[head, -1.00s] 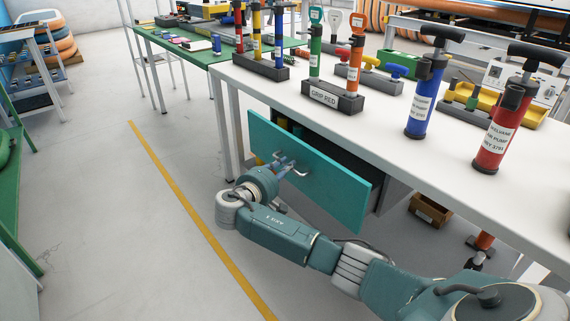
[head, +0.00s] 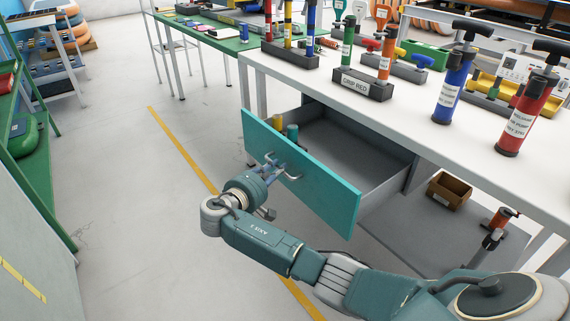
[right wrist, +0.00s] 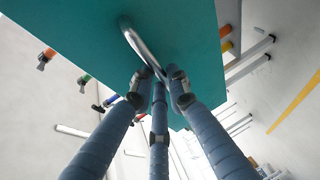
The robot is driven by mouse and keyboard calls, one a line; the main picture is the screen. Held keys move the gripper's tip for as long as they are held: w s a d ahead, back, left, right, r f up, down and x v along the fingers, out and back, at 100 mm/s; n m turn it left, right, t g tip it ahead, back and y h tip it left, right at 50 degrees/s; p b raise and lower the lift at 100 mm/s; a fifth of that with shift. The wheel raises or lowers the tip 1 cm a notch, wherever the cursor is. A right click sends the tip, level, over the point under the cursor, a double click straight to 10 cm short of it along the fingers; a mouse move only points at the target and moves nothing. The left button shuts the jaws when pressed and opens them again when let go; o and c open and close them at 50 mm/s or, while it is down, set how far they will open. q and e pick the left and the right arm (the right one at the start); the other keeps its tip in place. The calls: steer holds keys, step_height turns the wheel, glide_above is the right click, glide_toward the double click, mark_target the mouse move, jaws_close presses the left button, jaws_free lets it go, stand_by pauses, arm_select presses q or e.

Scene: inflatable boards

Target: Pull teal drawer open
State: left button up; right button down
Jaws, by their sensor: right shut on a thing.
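The teal drawer (head: 325,190) stands well out from under the white table, and its grey inside shows in the head view. My right gripper (head: 277,168) is at the drawer front, shut on the metal handle (head: 291,175). In the right wrist view the fingers (right wrist: 158,82) close around the curved handle (right wrist: 138,45) against the teal front panel. The left gripper is not in the head view.
A cardboard box (head: 448,190) sits on the lower shelf. Green shelving (head: 35,150) stands at the left. Floor around the yellow line is clear.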

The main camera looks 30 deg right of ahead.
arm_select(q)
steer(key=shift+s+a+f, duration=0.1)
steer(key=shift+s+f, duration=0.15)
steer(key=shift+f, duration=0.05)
arm_select(e)
steer(key=shift+s+a+f, duration=0.1)
steer(key=shift+s+a, duration=0.1)
steer(key=shift+a, duration=1.25)
steer(key=c, duration=1.7)
jaws_free()
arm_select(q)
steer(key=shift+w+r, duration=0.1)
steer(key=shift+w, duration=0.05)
arm_select(e)
steer(key=shift+o, duration=0.2)
steer(key=v, duration=1.2)
